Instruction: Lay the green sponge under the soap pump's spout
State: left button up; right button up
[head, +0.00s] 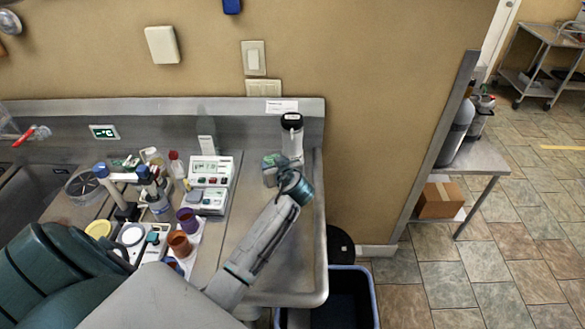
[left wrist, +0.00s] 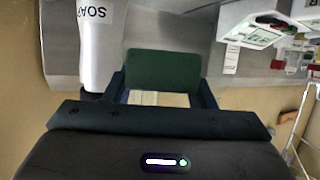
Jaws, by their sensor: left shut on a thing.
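The green sponge (left wrist: 163,72) is held between the two fingers of my left gripper (left wrist: 163,92) in the left wrist view. The soap pump (left wrist: 100,42), a pale bottle with upside-down SOAP lettering, stands just left of the sponge there. In the head view the soap pump (head: 292,142) has a black top and stands at the back right of the steel counter. My left gripper (head: 271,170) is close in front of it, slightly left. My right gripper is not in view.
White instrument boxes (head: 211,171) stand left of my left gripper. A purple cup (head: 187,216), an orange cup (head: 180,243) and several bottles crowd the counter further left. The steel counter (head: 300,262) is bare at the right front. A bin (head: 357,285) stands below its right edge.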

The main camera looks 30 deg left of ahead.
pick_arm(q)
jog(key=w+f+b, duration=0.1)
jog(key=w, duration=0.1)
jog(key=w+f+b, duration=0.1)
jog(key=w+f, duration=0.1)
jog(key=w+d+f+b, duration=0.1)
jog(key=w+b, duration=0.1)
jog(key=w, duration=0.1)
jog(key=shift+w+d+f, duration=0.1)
jog(key=shift+f, duration=0.1)
jog(key=shift+f+b, duration=0.2)
jog(key=shift+b, duration=0.15)
jog(key=shift+f+b, duration=0.35)
jog(key=shift+b, duration=0.05)
